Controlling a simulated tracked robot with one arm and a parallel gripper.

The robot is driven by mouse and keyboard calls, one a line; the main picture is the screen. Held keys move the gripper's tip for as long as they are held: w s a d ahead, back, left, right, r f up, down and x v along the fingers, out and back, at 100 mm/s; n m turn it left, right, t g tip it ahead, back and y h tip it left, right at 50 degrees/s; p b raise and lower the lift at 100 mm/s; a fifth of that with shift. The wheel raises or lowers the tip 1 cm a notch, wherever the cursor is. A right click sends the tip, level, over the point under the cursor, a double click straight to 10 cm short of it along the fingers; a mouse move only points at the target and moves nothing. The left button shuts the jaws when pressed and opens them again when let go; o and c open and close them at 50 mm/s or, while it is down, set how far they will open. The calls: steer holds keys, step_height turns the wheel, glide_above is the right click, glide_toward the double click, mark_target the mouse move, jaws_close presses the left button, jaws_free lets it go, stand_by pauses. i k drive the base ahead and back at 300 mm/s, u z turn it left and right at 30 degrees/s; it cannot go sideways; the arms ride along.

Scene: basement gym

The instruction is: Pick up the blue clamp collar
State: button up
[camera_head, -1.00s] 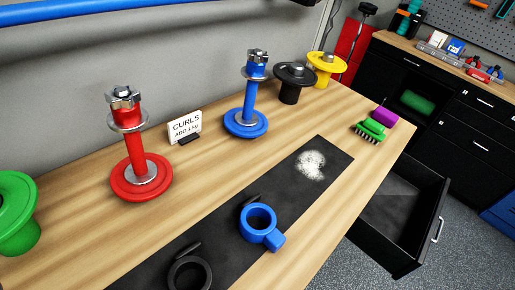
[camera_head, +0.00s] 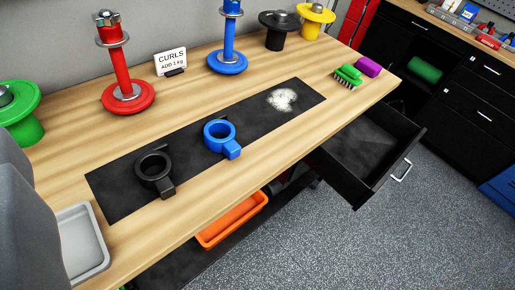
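The blue clamp collar (camera_head: 220,138) lies flat on a black mat (camera_head: 118,196) on the wooden bench. It is a ring with an open centre, and its blue block-like tab points toward the front edge of the bench. A small dark part shows at its back rim. A similar black clamp collar (camera_head: 155,172) lies to its left on the same mat, apart from it. My gripper does not show in this view, and nothing touches the blue collar.
A red post (camera_head: 121,70) and a blue post (camera_head: 229,40) stand behind the mat, with a CURLS sign (camera_head: 171,61) between them. A green brush (camera_head: 348,74) lies right. An open drawer (camera_head: 365,150) juts out below. An orange tray (camera_head: 232,220) sits under the bench.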

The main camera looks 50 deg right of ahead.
mark_target(227, 146)
steer(key=k, duration=0.9)
steer(key=z, duration=0.6)
steer(key=i, duration=1)
steer(key=u, duration=0.05)
